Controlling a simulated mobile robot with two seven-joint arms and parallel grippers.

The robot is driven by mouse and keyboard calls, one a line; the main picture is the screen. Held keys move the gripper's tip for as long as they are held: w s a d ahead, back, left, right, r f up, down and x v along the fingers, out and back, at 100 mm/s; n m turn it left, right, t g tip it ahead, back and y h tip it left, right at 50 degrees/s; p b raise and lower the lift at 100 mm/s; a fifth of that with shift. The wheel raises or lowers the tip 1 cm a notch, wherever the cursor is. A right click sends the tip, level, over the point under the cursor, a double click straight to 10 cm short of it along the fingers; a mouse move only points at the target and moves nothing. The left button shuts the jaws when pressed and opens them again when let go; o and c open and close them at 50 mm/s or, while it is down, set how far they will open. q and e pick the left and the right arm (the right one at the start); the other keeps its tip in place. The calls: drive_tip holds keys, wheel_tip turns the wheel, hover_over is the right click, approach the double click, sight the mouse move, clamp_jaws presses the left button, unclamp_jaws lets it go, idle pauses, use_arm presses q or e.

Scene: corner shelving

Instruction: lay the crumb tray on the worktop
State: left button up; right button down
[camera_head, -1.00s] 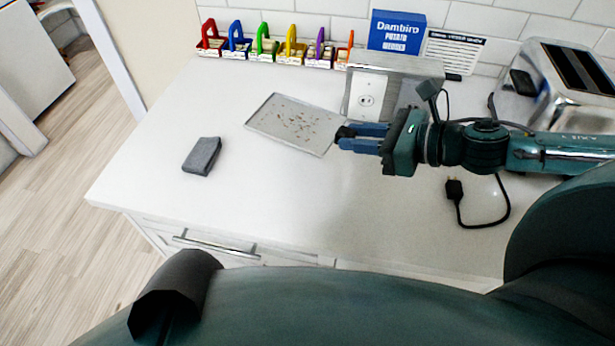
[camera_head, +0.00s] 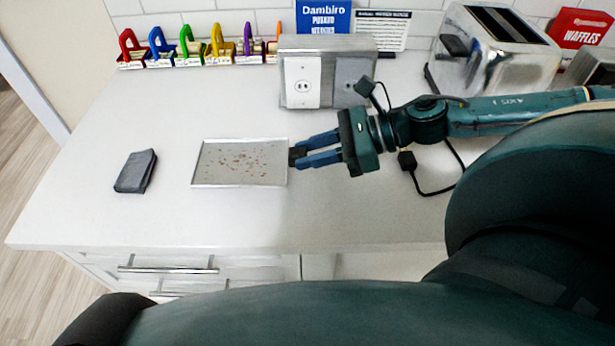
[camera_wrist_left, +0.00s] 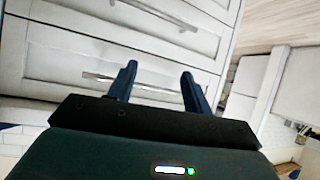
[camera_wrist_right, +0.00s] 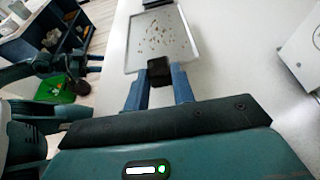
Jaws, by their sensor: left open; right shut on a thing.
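The crumb tray (camera_head: 215,182) is a shallow silver tray with brown crumbs scattered on it. It appears level, over the white worktop (camera_head: 170,215); I cannot tell whether it touches the surface. My right gripper (camera_head: 298,157) is shut on the tray's black handle at its right end. In the right wrist view the tray (camera_wrist_right: 185,52) extends away from the fingers, with the black handle (camera_wrist_right: 158,70) between the fingertips. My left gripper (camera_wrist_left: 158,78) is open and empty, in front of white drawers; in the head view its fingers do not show.
A folded grey cloth (camera_head: 136,171) lies left of the tray. A metal outlet box (camera_head: 345,50) stands behind it. The toaster (camera_head: 495,50) is at the back right, with a black plug (camera_head: 407,161) and cord nearby. Colourful clip racks (camera_head: 190,50) line the wall. The front worktop is clear.

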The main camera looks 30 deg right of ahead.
sight(312, 177)
wheel_tip(312, 177, down, 4)
drive_tip(key=shift+r+b, duration=0.1)
drive_tip(key=shift+b, duration=0.7)
drive_tip(key=shift+f, duration=0.2)
drive_tip(key=c, duration=1.2)
unclamp_jaws()
